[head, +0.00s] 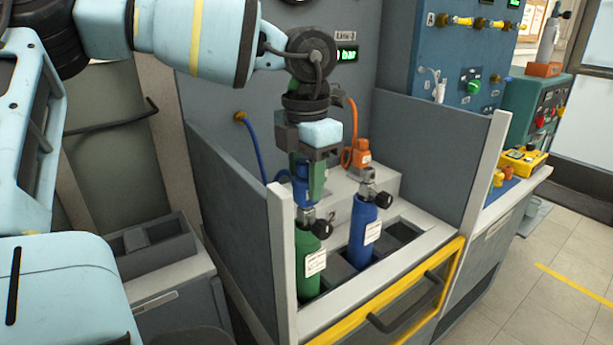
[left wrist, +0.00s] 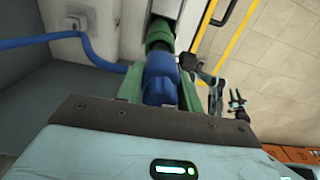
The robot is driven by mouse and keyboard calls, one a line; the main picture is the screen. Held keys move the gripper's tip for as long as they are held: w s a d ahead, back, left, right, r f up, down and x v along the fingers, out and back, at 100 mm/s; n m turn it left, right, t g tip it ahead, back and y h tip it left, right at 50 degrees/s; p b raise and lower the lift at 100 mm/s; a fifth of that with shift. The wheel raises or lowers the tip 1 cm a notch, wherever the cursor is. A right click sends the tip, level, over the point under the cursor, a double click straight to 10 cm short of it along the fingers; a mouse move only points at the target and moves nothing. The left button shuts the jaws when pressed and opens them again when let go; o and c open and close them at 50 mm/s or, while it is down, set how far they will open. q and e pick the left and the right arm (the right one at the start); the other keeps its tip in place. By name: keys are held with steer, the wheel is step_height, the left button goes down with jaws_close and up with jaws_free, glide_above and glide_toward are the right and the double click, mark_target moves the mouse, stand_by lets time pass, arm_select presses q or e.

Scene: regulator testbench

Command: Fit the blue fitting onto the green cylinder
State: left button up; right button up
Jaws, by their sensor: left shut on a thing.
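My left gripper (head: 308,180) points down with its green fingers shut on the blue fitting (head: 300,190). The fitting also shows between the fingers in the left wrist view (left wrist: 160,80). The green cylinder (head: 308,265) stands upright in the bench rack, with a metal valve and black knob (head: 320,229) on top. The fitting is right above this valve, and the two look very close. I cannot tell whether they touch or are seated. A small dark gripper with green fingers (left wrist: 237,103), probably my right one, shows far off in the left wrist view; its opening is unclear.
A blue cylinder (head: 362,238) with its own valve stands right of the green one. Behind it an orange fitting (head: 361,154) with an orange hose sits on a grey block. A blue hose (head: 253,145) hangs at the back wall. Grey side panels (head: 235,225) and a yellow rail (head: 395,300) bound the rack.

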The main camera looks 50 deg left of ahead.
arm_select(q)
steer(key=shift+f, duration=0.3)
arm_select(e)
steer(key=shift+s+f, duration=0.1)
steer(key=shift+f, duration=0.1)
arm_select(q)
steer(key=o, duration=1.2)
steer(key=shift+o, duration=0.2)
step_height(320, 180, up, 3)
steer(key=shift+r, duration=0.15)
step_height(320, 180, up, 4)
steer(key=shift+f, duration=0.15)
steer(key=shift+r, duration=0.4)
arm_select(e)
steer(key=shift+w+r, duration=0.55)
steer(key=shift+w, duration=0.2)
